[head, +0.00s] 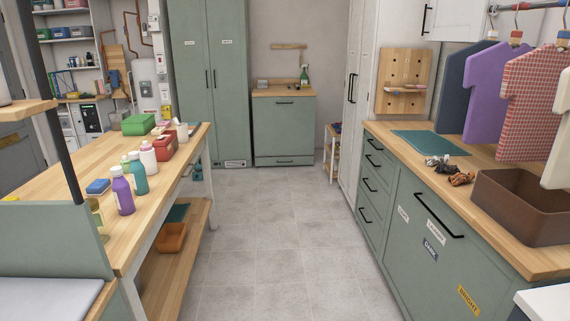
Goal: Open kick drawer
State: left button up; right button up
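A low, wide green drawer front (270,160) with a dark bar handle (285,162) runs along the foot of the green cabinet (284,132) at the far end of the room. It looks like the kick drawer and appears shut, flush with the cabinet. A larger panel with its own dark handle is above it. Neither of my grippers is in view.
Grey tiled floor (265,230) lies clear up to the far cabinet. A wooden workbench (75,195) with bottles and boxes borders it on the left. A green counter unit (385,235) borders it on the right. A small wooden stand (332,155) is right of the cabinet.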

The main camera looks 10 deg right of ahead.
aim_at(287, 159)
jog(key=i+z, duration=0.35)
jog(key=i, duration=6.4)
jog(key=i+z, duration=0.1)
jog(key=i, duration=0.4)
jog(key=i+j+z, duration=0.15)
jog(key=i, duration=0.4)
jog(key=i+j+z, duration=0.1)
jog(key=i, duration=0.4)
jog(key=i+j+z, duration=0.1)
jog(key=i, duration=0.4)
jog(key=j, duration=0.1)
